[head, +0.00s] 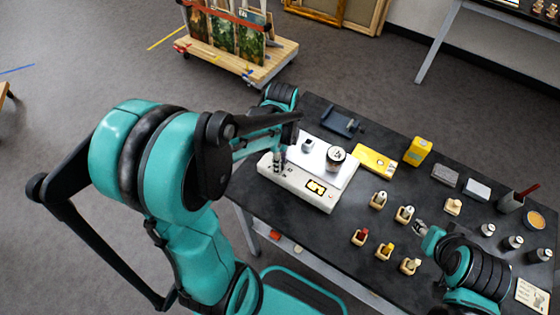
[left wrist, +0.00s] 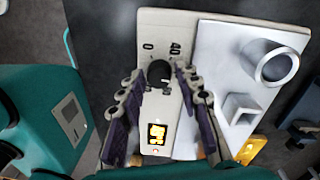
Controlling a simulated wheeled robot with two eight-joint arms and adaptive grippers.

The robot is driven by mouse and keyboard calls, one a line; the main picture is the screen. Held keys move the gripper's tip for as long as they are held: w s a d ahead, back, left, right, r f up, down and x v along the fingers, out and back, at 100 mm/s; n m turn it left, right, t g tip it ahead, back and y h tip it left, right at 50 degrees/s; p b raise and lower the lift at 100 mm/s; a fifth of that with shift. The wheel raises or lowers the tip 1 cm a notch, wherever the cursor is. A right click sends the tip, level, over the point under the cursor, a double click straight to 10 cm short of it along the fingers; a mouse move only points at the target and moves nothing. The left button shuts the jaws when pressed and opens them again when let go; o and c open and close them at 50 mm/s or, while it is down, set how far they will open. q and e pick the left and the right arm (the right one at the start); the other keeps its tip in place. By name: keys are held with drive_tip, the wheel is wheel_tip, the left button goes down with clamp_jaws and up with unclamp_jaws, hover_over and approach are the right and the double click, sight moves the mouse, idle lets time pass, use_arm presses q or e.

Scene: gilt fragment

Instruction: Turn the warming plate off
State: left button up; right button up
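The warming plate (head: 300,190) is a white unit with a pale flat top, on the dark table. Its orange display (head: 316,187) is lit, and it also shows in the left wrist view (left wrist: 157,133). In that view the dark round knob (left wrist: 160,73) sits between the marks 0 and 40. My left gripper (head: 277,160) is over the plate's control strip. In the left wrist view its two fingers (left wrist: 160,76) stand on either side of the knob, apparently with small gaps. My right gripper (head: 420,228) is over the table's right part; its opening is too small to tell.
A round pot (head: 336,156) and a small square cup (head: 307,145) stand on the plate's top. A yellow box (head: 375,161) lies to its right. Several bottles in wooden blocks (head: 403,215) are spread to the right. A dark tool (head: 342,123) lies behind.

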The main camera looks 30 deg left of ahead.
use_arm(q)
clamp_jaws()
